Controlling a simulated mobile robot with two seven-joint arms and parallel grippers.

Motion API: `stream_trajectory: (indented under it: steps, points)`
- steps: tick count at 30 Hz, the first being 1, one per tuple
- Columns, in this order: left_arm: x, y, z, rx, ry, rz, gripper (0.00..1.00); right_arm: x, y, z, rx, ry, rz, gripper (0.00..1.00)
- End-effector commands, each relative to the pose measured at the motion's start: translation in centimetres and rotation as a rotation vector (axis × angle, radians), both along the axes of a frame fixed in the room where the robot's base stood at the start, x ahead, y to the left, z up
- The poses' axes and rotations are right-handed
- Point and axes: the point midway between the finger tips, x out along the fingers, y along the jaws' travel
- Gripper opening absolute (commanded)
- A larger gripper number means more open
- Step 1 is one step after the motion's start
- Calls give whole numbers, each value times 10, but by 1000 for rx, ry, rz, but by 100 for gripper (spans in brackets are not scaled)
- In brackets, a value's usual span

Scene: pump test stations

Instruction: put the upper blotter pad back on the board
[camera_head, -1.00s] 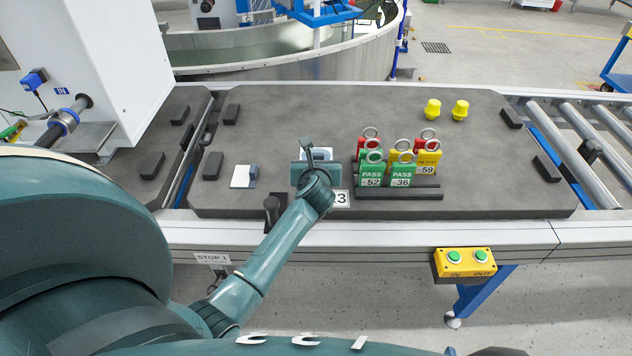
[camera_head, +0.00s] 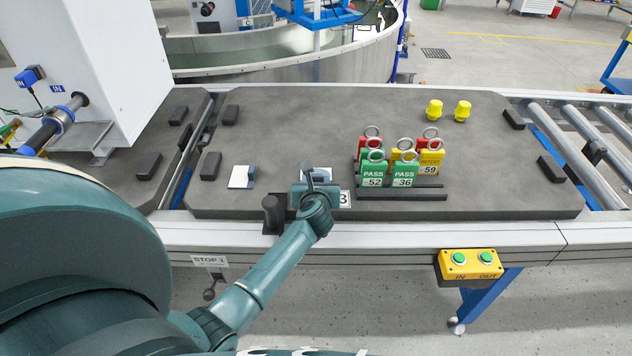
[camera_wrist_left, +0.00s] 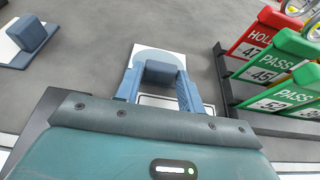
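My left gripper (camera_head: 318,180) is over the dark grey bench top, left of the tag rack. In the left wrist view its two blue fingers (camera_wrist_left: 160,85) close on the sides of a blue-grey block, the grip of a blotter pad (camera_wrist_left: 160,57) with a pale rounded sheet. The pad's far edge shows beyond the gripper in the head view (camera_head: 318,172). A second white pad with a blue-grey block (camera_head: 240,177) lies to the left, and shows at the wrist view's upper left (camera_wrist_left: 22,40). I cannot make out the board with certainty. My right gripper is not in view.
Red, green and yellow ringed tags (camera_head: 404,174) stand in a black rack just right of the gripper. A dark post (camera_head: 272,210) stands close to its left. A white number plate (camera_head: 345,198) is partly hidden. Two yellow knobs (camera_head: 434,110) stand at the back right.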

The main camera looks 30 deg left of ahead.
Motion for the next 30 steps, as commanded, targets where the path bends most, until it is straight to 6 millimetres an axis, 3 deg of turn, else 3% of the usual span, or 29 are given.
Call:
stream_trajectory:
  steps: [6,15,23,30]
  points:
    - [0,0,0,0,0,0,57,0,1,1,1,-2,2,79]
    - [0,0,6,0,0,-1,57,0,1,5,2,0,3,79]
    - [-32,-20,20,-4,2,-1,57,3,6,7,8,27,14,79]
    - [-56,-35,32,3,0,-2,57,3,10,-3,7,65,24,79]
